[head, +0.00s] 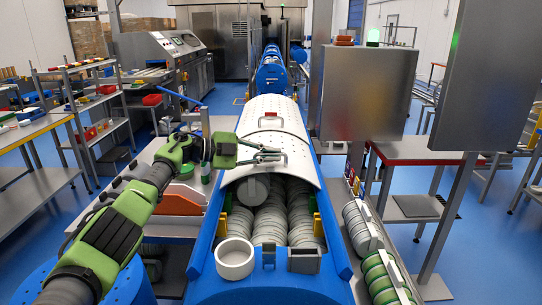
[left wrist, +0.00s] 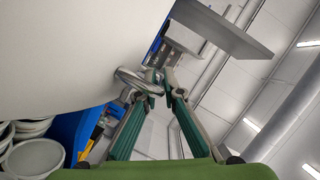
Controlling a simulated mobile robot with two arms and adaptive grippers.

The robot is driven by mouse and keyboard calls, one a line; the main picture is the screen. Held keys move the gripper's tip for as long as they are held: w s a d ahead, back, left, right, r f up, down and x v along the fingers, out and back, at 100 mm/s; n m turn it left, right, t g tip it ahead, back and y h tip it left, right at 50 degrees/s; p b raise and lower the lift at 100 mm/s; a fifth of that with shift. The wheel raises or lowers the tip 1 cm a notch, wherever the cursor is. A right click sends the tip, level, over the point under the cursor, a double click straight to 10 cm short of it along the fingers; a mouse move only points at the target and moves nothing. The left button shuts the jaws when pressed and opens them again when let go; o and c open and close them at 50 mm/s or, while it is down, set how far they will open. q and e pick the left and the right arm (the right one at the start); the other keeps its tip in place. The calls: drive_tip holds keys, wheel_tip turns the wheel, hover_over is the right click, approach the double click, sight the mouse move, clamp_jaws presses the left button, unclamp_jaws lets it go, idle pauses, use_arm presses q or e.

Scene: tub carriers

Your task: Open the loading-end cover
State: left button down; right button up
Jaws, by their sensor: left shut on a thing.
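The white arched cover (head: 285,135) lies over the blue tub carrier (head: 205,250). Its near edge stands above rows of stacked pale round tubs (head: 268,222), and the near end of the carrier is uncovered. My left gripper (head: 268,154) reaches in from the left and is shut on the metal handle near the cover's front edge. In the left wrist view, the gripper fingers (left wrist: 165,92) close on the curved handle (left wrist: 138,80) beside the white cover (left wrist: 70,50). My right gripper is not in view.
A loose white round tub (head: 235,258) stands at the carrier's near end. Grey panels (head: 365,92) on posts rise at the right. A shelf rack (head: 95,105) and a workbench (head: 35,130) stand left. Blue floor shows between them.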

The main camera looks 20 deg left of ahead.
use_arm(q)
drive_tip(key=c, duration=2.4)
unclamp_jaws()
drive_tip(key=shift+c, duration=0.2)
drive_tip(key=shift+a, duration=0.1)
drive_tip(key=v, duration=1.2)
